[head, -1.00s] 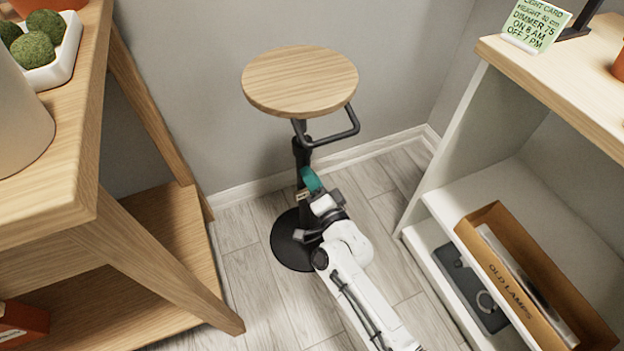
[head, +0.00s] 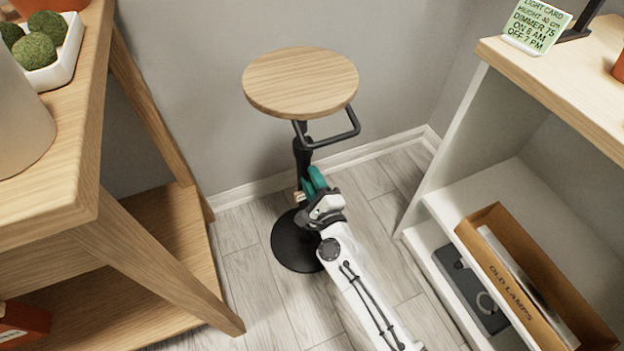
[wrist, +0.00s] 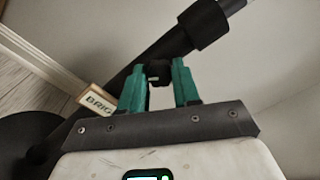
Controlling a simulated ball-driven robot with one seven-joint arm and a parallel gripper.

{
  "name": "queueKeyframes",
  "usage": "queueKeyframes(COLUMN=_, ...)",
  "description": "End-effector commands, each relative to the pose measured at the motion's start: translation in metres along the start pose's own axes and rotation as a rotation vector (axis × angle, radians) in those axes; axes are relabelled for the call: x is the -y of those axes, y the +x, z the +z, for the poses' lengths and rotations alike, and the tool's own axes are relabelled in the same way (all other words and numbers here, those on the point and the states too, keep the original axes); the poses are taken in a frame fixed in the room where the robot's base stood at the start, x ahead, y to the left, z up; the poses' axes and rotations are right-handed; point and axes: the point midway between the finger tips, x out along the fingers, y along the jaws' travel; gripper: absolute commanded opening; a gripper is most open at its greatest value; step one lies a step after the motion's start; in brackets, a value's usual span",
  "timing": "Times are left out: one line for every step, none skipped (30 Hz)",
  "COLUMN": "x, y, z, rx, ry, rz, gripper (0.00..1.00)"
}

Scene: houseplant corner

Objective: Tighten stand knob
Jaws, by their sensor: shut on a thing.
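The stand has a round wooden top (head: 300,80), a black loop handle (head: 340,131), a dark post (head: 301,155) and a round black base (head: 292,242) on the floor. In the wrist view the post crosses diagonally with a thicker collar (wrist: 202,24). The small black knob (wrist: 159,71) sits at the post between the teal fingers of my gripper (wrist: 160,80), which is shut on it. In the head view my gripper (head: 313,181) is low at the post, and the knob is hidden. A wooden tag (wrist: 99,101) reading "BRIG" shows beside the left finger, the rest of its lettering hidden.
A wooden plant table (head: 85,190) stands close on the left. On the right, a white shelf unit (head: 440,165) holds a box labelled "OLD LAMPS" (head: 520,275), with a light card (head: 537,25) on top. Grey walls close in behind the stand; the floor in front is open.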

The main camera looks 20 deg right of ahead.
Motion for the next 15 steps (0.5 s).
queueKeyframes(x=-0.0003, y=-0.0007, z=-0.0009, rx=-0.004, ry=0.041, rz=0.002, gripper=0.01)
queueKeyframes(x=-0.0003, y=-0.0007, z=-0.0008, rx=-0.006, ry=0.066, rz=0.002, gripper=0.01)
queueKeyframes(x=-0.0004, y=-0.0007, z=-0.0008, rx=-0.008, ry=0.101, rz=0.002, gripper=0.01)
queueKeyframes(x=-0.0005, y=-0.0008, z=-0.0009, rx=-0.009, ry=0.124, rz=0.003, gripper=0.01)
queueKeyframes(x=-0.0005, y=-0.0008, z=-0.0009, rx=-0.011, ry=0.147, rz=0.003, gripper=0.01)
queueKeyframes(x=-0.0006, y=-0.0008, z=-0.0009, rx=-0.013, ry=0.179, rz=0.003, gripper=0.01)
queueKeyframes(x=-0.0006, y=-0.0008, z=-0.0009, rx=-0.014, ry=0.198, rz=0.004, gripper=0.01)
queueKeyframes(x=-0.0007, y=-0.0008, z=-0.0009, rx=-0.015, ry=0.22, rz=0.004, gripper=0.01)
queueKeyframes(x=-0.0008, y=-0.0009, z=-0.001, rx=-0.017, ry=0.245, rz=0.004, gripper=0.01)
queueKeyframes(x=-0.0008, y=-0.0009, z=-0.001, rx=-0.018, ry=0.263, rz=0.004, gripper=0.01)
queueKeyframes(x=-0.0009, y=-0.0009, z=-0.001, rx=-0.019, ry=0.28, rz=0.004, gripper=0.01)
queueKeyframes(x=-0.001, y=-0.0009, z=-0.001, rx=-0.021, ry=0.301, rz=0.005, gripper=0.01)
queueKeyframes(x=-0.001, y=-0.0009, z=-0.0011, rx=-0.022, ry=0.315, rz=0.005, gripper=0.01)
queueKeyframes(x=-0.001, y=-0.0009, z=-0.0011, rx=-0.023, ry=0.328, rz=0.005, gripper=0.01)
queueKeyframes(x=-0.0011, y=-0.001, z=-0.0012, rx=-0.024, ry=0.345, rz=0.005, gripper=0.01)
